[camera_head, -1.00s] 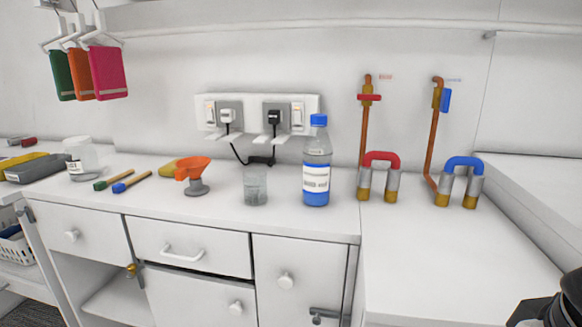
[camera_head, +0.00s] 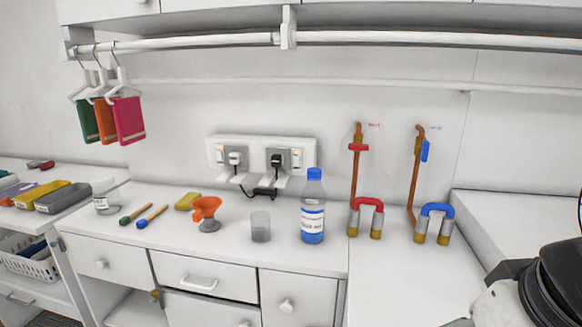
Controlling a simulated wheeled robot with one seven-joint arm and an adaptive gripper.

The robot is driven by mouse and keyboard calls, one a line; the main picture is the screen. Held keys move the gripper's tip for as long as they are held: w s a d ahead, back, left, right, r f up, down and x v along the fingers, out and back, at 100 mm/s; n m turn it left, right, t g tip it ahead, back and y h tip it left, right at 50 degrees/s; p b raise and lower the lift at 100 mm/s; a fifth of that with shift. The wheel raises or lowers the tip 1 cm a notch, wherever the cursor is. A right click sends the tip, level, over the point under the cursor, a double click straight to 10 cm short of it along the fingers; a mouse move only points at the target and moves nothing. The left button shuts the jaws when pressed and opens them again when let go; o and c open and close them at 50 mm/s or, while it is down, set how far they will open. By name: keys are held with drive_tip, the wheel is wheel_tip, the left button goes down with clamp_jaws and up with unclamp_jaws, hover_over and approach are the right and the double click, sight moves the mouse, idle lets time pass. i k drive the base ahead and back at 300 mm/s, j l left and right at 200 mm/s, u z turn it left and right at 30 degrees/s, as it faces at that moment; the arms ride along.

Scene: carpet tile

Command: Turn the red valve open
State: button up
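The red valve (camera_head: 358,147) is a small red handle lying crosswise on a copper pipe (camera_head: 354,180) at the back wall, right of centre. To its right, a blue valve handle (camera_head: 424,151) stands in line with a second copper pipe (camera_head: 415,180). Below them a red U-shaped piece (camera_head: 369,202) and a blue U-shaped piece (camera_head: 438,208) stand on the counter on metal and brass fittings. A dark part of my arm shows at the lower right, well apart from the red valve. My gripper's fingers are not visible.
The right counter front (camera_head: 395,280) is clear.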

sight(351, 147)
drive_tip(key=i+j+u, duration=0.2)
drive_tip(key=j+u, duration=0.15)
drive_tip(key=i+j+u, duration=0.3)
drive_tip(key=j, duration=0.15)
